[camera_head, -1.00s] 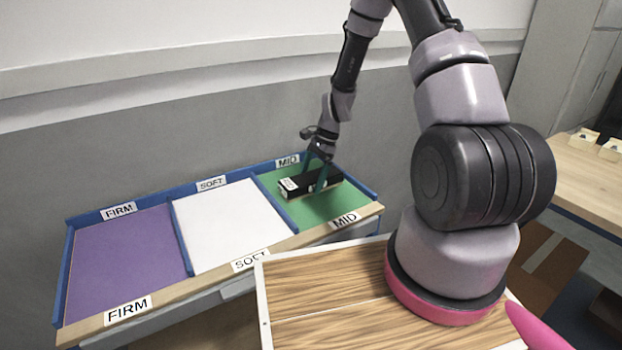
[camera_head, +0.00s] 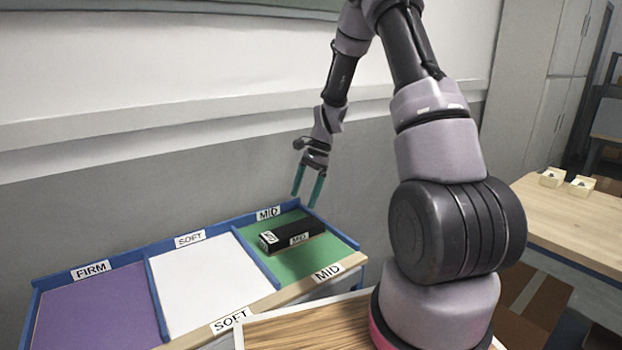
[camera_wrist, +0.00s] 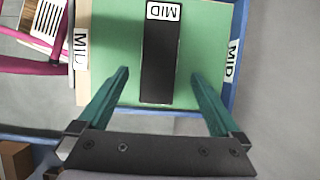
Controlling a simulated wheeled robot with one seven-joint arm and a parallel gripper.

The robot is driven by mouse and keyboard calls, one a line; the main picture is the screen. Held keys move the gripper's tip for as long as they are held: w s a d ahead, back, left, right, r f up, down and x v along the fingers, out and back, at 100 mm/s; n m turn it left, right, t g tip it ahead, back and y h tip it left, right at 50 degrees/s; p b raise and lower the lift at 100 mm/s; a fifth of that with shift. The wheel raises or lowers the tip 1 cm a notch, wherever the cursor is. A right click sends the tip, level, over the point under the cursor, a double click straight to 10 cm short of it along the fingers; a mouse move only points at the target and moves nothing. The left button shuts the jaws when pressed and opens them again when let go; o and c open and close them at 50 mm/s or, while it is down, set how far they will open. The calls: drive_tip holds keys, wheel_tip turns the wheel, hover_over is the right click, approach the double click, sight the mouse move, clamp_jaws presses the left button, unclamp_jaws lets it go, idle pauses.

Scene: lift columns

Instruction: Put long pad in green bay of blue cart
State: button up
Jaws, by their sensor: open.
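The long pad (camera_head: 293,237) is a black block with white MID labels. It lies in the green bay (camera_head: 296,263) of the blue cart (camera_head: 150,247), the bay at the right marked MID. In the wrist view the pad (camera_wrist: 160,60) lies lengthwise on the green floor (camera_wrist: 205,50), inside the bay's edges. My gripper (camera_head: 308,196) is open and empty above the bay, apart from the pad. In the wrist view its teal fingers (camera_wrist: 163,90) stand wide on either side of the pad's near end.
The cart's white SOFT bay (camera_head: 208,280) and purple FIRM bay (camera_head: 95,312) are empty. A wooden table (camera_head: 570,225) with small pale boxes (camera_head: 581,186) stands at the right. A grey wall rises behind the cart.

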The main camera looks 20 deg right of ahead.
drive_tip(key=s+r+n+t+h, duration=0.1)
drive_tip(key=s+r+n+t, duration=0.2)
drive_tip(key=r, duration=0.8)
drive_tip(key=s+r+n+t+h, duration=0.15)
drive_tip(key=s+r, duration=0.35)
drive_tip(key=r, duration=0.5)
drive_tip(key=s+d+r+n+t, duration=0.1)
drive_tip(key=s+r+n+t, duration=0.1)
drive_tip(key=s+r, duration=0.3)
drive_tip(key=s+r+n+t, duration=0.2)
drive_tip(key=s+r, duration=0.3)
drive_tip(key=s, duration=0.6)
drive_tip(key=shift+s+d+r+n, duration=0.25)
drive_tip(key=shift+d+n, duration=0.1)
drive_tip(key=shift+n, duration=0.5)
